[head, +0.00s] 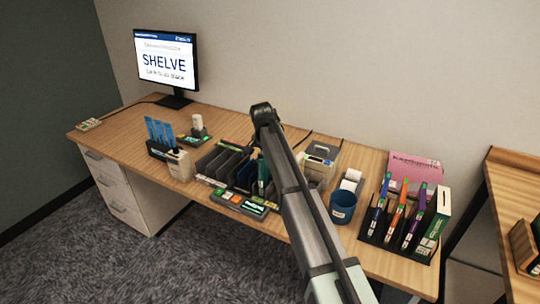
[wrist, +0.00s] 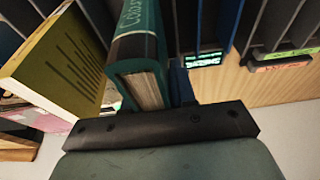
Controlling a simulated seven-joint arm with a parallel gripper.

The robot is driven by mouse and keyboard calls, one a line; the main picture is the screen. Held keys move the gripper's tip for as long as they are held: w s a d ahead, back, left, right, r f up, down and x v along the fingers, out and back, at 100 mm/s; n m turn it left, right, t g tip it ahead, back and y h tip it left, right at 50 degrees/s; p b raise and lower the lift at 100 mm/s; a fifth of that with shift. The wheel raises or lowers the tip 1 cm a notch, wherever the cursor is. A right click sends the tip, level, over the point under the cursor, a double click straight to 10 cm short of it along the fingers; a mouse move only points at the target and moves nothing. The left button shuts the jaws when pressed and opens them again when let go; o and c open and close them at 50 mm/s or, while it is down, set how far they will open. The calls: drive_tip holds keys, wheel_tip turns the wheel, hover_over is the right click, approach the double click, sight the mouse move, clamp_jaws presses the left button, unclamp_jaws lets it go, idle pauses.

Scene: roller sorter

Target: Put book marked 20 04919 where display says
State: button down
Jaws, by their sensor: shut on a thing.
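The display (head: 166,62) at the back left reads "SHELVE" in large letters, with a smaller line below that I cannot read surely. My gripper (wrist: 160,122) is shut on a teal book (wrist: 137,52) with pale spine lettering; its pages face the gripper. The number 20 04919 is not legible on it. In the head view my arm hides most of the gripper, near the dark slotted sorter (head: 218,160). In the wrist view, slots with a green-lit label (wrist: 203,59) lie just right of the book. I cannot tell whether the book touches the sorter.
An olive book (wrist: 58,62) is close on the left in the wrist view. Blue cards (head: 160,133) stand at left. The desk's far left is mostly clear.

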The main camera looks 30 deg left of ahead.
drive_tip(key=shift+f, duration=0.2)
drive_tip(key=c, duration=0.8)
unclamp_jaws()
drive_tip(key=shift+c, duration=0.2)
drive_tip(key=shift+r, duration=0.1)
drive_tip(key=v, duration=1.3)
drive_tip(key=shift+r, duration=0.3)
